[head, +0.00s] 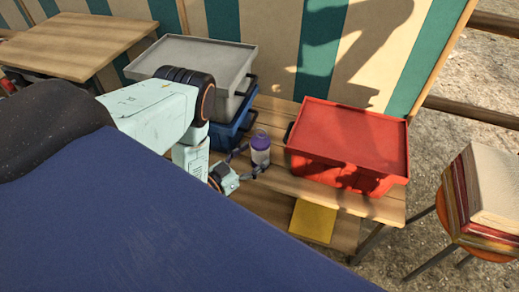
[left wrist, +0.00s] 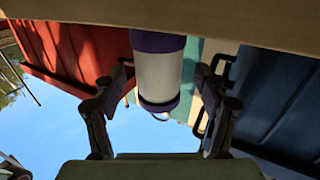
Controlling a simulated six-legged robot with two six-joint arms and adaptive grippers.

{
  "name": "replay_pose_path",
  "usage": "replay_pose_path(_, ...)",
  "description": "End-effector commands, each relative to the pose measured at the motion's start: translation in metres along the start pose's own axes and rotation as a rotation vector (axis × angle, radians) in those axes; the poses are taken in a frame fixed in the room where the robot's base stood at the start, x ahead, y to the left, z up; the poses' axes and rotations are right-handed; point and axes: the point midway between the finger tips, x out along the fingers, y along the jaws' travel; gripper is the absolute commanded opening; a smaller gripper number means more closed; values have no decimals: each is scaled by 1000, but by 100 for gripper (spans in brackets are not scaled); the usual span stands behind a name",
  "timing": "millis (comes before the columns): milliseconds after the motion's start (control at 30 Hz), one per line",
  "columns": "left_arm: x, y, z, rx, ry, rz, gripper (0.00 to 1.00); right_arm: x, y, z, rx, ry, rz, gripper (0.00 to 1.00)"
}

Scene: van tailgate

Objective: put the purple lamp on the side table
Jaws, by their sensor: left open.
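The purple lamp (head: 260,149), a small white cylinder with a purple top and base, stands upright on a wooden plank table (head: 280,192) between stacked boxes. In the left wrist view the lamp (left wrist: 158,72) appears upside down between my two fingers. My left gripper (head: 246,162) is open, with one finger on each side of the lamp and gaps visible. Another wooden table (head: 75,42) stands at the upper left; I cannot tell which table is the side table. My right gripper is not in view.
A red lidded box (head: 350,140) stands right of the lamp. A grey box (head: 190,62) on a blue box (head: 228,132) stands left. A yellow item (head: 313,221) lies lower down. Books (head: 490,190) rest on an orange stool. A blue surface (head: 150,225) fills the foreground.

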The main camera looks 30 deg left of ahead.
Motion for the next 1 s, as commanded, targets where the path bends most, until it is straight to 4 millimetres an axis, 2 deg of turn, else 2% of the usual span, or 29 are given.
replay_pose_path(100,-21,-6,-1,1,-2,-1,73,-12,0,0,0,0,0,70)
replay_pose_path(300,-44,-7,1,1,-1,-1,73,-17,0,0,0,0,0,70)
replay_pose_path(333,-45,-7,1,0,-1,0,75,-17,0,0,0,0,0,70)
replay_pose_path(400,-47,-4,-1,-2,-1,4,78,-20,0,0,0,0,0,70)
replay_pose_path(533,-37,30,-6,-27,-7,36,78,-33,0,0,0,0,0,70)
replay_pose_path(600,-31,45,-10,-33,-11,-1,78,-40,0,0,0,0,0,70)
replay_pose_path(700,-28,54,-13,-31,-15,-83,78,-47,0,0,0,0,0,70)
replay_pose_path(833,-30,52,-17,-19,-12,-194,78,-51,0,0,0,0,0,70)
replay_pose_path(1000,-37,34,-19,4,-1,-302,78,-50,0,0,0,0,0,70)
